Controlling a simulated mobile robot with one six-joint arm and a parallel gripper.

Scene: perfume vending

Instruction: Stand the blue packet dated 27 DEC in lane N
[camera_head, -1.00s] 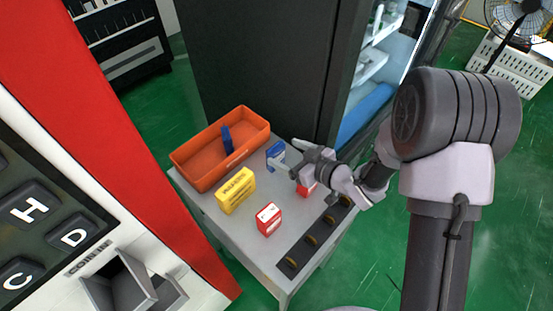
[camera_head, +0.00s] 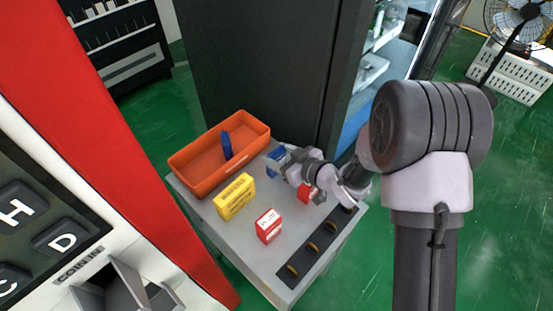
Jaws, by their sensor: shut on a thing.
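A blue packet (camera_head: 274,164) with a pale label stands at the back right of the grey table, beside the orange bin. My gripper (camera_head: 282,162) reaches in from the right and is shut on this packet, covering part of it. The date on the packet is too small to read. Another blue item (camera_head: 227,145) stands up inside the orange bin. No lane marked N can be made out in this view.
The orange bin (camera_head: 255,160) is at the table's back left. A yellow packet (camera_head: 235,197) and a red packet (camera_head: 268,226) stand in front; another red packet (camera_head: 306,194) is partly hidden under my arm. A dark strip (camera_head: 320,243) lines the right edge.

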